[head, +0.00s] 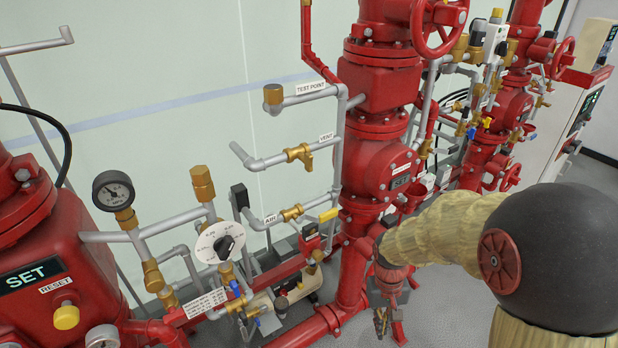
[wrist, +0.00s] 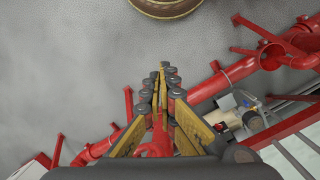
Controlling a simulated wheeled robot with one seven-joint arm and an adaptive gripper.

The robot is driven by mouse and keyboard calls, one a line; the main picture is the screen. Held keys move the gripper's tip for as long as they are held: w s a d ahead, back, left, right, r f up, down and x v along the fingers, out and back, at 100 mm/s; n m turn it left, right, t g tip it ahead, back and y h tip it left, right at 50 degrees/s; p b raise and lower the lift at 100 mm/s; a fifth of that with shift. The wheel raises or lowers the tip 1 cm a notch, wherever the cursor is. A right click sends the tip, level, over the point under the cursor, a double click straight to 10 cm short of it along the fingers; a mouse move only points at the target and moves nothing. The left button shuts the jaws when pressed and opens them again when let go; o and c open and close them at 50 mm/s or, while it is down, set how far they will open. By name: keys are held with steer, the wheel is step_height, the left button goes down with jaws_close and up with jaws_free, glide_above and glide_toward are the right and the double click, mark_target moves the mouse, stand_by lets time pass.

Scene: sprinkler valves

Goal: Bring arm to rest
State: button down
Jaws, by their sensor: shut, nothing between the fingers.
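My arm (head: 440,232) reaches in from the right in the head view, with a straw-coloured cover and a black round joint. My gripper (head: 381,322) hangs from its end, pointing down, in front of the red pipework. In the wrist view my gripper (wrist: 160,72) is shut, its fingertips together with nothing between them. Grey floor shows beyond the tips, and they appear clear of the pipes.
A tall red valve column (head: 372,175) stands just behind my gripper. To the left are a pressure gauge (head: 114,190), a white round dial (head: 221,243) and a red tank (head: 45,245). A white cabinet (head: 560,120) is at the right. Grey floor (wrist: 70,70) is open in the wrist view.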

steer(key=s+r+t+p, duration=0.1)
steer(key=s+r+t, duration=0.2)
steer(key=r, duration=1.1)
steer(key=s+r+t+p, duration=0.1)
steer(key=s+r+t, duration=0.3)
steer(key=s+r, duration=0.6)
step_height(320, 180, up, 4)
steer(key=shift+f+y+p, duration=0.1)
steer(key=shift+y+p, duration=0.2)
steer(key=shift+p, duration=0.1)
